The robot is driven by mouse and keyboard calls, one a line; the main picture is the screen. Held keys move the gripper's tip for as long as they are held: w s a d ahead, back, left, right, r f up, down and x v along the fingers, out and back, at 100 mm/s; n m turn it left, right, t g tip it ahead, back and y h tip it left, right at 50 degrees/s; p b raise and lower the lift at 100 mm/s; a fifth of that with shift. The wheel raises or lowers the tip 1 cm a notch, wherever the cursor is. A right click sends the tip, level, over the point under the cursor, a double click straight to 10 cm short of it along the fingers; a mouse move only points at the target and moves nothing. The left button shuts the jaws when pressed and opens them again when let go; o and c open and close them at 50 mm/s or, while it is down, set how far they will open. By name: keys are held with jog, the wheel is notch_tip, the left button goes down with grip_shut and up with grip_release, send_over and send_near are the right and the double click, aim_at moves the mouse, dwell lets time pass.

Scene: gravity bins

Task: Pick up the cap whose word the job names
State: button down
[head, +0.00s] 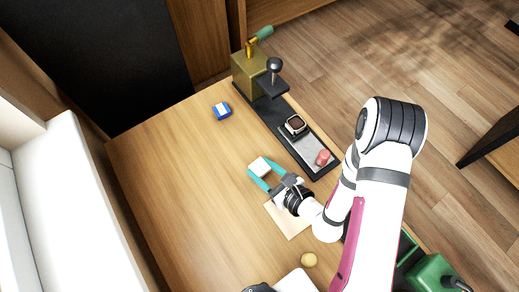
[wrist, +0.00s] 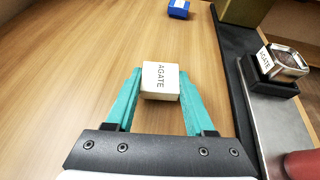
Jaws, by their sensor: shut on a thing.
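A white cap (wrist: 160,76) with the word AGATE on its top sits between the teal fingers of my gripper (wrist: 160,90). The gripper is shut on it. In the head view the white cap (head: 260,166) is at the fingertips over the table's middle. A square metal-rimmed piece with a dark top (wrist: 287,58) sits in a black holder on the right and bears a white AGATE label (wrist: 265,58). It also shows in the head view (head: 295,124). A blue cap (head: 221,111) with a pale top lies farther back on the table, its word too small to read.
A black base (head: 262,106) along the right carries a brass block (head: 247,80), a dark knob (head: 274,65) and a red cylinder (head: 323,157). A beige sheet (head: 291,225) lies under my wrist. A yellow round thing (head: 309,260) lies nearer. The table's left is clear.

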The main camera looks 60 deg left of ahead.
aim_at(262, 170)
jog(key=shift+r, duration=3.25)
